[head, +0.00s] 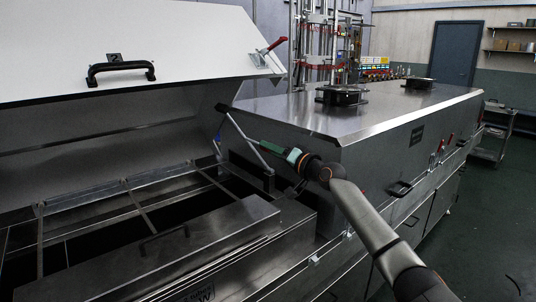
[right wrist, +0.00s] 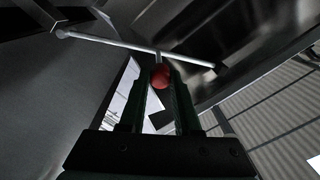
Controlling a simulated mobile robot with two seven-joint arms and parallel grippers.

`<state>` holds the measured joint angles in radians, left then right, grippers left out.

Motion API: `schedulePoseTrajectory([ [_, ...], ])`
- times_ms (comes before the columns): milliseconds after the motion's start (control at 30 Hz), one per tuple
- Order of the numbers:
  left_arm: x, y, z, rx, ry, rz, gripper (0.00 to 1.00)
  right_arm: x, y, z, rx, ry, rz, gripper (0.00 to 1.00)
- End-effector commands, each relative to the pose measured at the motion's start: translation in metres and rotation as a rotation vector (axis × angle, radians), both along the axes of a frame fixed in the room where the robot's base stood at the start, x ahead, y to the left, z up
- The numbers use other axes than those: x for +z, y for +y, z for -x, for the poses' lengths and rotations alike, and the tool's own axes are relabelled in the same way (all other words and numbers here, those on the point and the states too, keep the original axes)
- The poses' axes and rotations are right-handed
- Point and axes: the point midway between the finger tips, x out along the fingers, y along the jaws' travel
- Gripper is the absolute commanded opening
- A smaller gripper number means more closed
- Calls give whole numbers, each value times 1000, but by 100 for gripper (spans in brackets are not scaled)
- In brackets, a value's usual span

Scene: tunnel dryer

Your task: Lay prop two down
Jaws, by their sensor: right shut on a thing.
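A thin grey metal prop rod (head: 239,131) slants between the raised white lid (head: 110,45) and the dryer body at the lid's right end. In the right wrist view the rod (right wrist: 110,44) crosses in front of the fingers, and a red knob (right wrist: 160,76) stands out from its middle on a short stem. My right gripper (head: 262,144) reaches in from the right, and its green fingers are shut on the red knob. It also shows in the right wrist view (right wrist: 161,84). My left gripper is not in view. I cannot tell whether the rod's ends are seated.
The open dryer bay (head: 150,208) lies below the lid, with cross bars and a steel cover at its front. The closed steel housing (head: 375,110) stands right beside my right gripper. A black handle (head: 121,72) and a red-handled clamp (head: 268,50) sit on the lid.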

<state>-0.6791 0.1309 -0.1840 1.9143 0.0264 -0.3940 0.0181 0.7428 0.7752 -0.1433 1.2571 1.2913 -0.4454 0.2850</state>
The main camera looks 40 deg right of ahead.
Motion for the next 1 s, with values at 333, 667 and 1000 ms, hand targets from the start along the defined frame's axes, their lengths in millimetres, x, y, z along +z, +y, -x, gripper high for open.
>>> schedulePoseTrajectory([
  [333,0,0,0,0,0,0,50,3,-2,0,-3,-5,-7,0],
  [667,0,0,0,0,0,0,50,2,-1,0,-2,-3,-5,61],
  [1000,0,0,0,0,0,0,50,0,-2,2,-2,0,-4,62],
])
